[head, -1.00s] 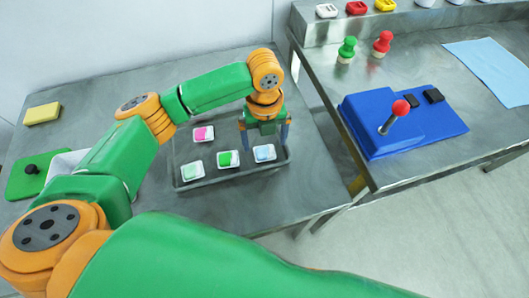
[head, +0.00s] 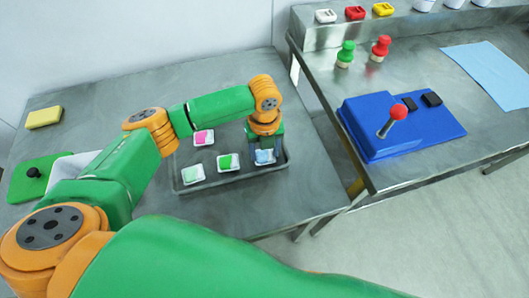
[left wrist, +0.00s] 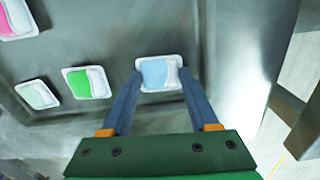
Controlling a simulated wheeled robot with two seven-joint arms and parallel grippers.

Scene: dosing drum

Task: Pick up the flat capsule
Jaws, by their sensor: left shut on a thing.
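My left gripper (head: 264,155) is shut on the light blue and white flat capsule (head: 266,157), at the right end of the grey tray (head: 236,178). In the left wrist view the blue capsule (left wrist: 158,74) sits between the two fingertips (left wrist: 159,76), one at each side. I cannot tell whether it is lifted off the tray. Other flat capsules lie in the tray: a pink one (head: 203,137), a bright green one (head: 228,162) and a pale green one (head: 193,174). My right gripper is not in view.
A yellow sponge (head: 43,117), a green board with a black knob (head: 22,181) and a white container (head: 72,166) are at the left. The right table holds a blue machine with a red-knobbed lever (head: 398,109), green (head: 345,55) and red (head: 380,49) stamps and a light blue cloth (head: 490,75).

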